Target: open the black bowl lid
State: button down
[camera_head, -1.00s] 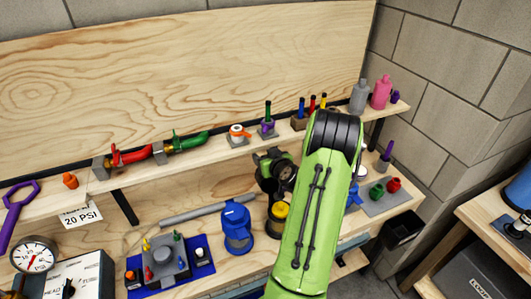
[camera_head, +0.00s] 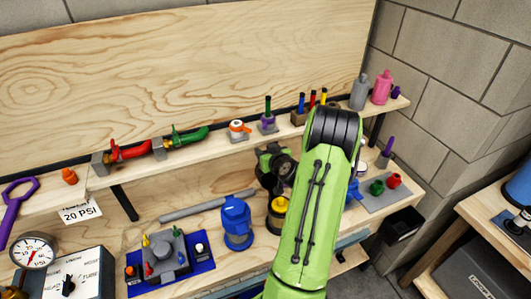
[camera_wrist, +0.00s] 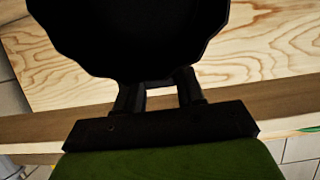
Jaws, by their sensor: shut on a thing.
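In the wrist view, my gripper (camera_wrist: 158,88) is shut on a large black piece with a scalloped edge, which looks like the black bowl lid (camera_wrist: 125,35). It fills the upper middle of that view, and its far edge is cut off. In the head view, the dark end of my arm (camera_head: 274,165) is just above a dark round body with a yellow part (camera_head: 279,204), apparently the black bowl. My green arm hides its right side. I cannot tell whether the lid touches the bowl.
A shelf with valves and small fittings (camera_head: 130,150) runs along the back. A gauge (camera_head: 33,252) is at the lower left. Green and red fittings (camera_head: 385,184) sit at the right.

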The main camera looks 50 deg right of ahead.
jog(key=b, duration=0.3)
jog(key=shift+s+a+f+t, duration=0.1)
jog(key=shift+s+f+t, duration=0.05)
jog(key=shift+s+t, duration=0.15)
jog(key=b, duration=0.3)
jog(key=s+t+h+b, duration=0.1)
jog(key=b, duration=0.2)
jog(key=shift+s+a+r+b, duration=0.1)
jog(key=shift+a+r+b, duration=0.2)
jog(key=shift+a+r, duration=0.05)
jog(key=shift+s+a+r+t+b, duration=0.2)
jog(key=shift+s+t+b, duration=0.1)
jog(key=shift+b, duration=0.7)
jog(key=shift+a+r, duration=0.1)
jog(key=shift+r, duration=0.15)
jog(key=c, duration=0.8)
grip_release()
jog(key=shift+o, duration=0.2)
jog(key=b+v, duration=0.4)
jog(key=v, duration=1.1)
jog(key=shift+s+a+b, duration=0.25)
jog(key=shift+s+b, duration=0.05)
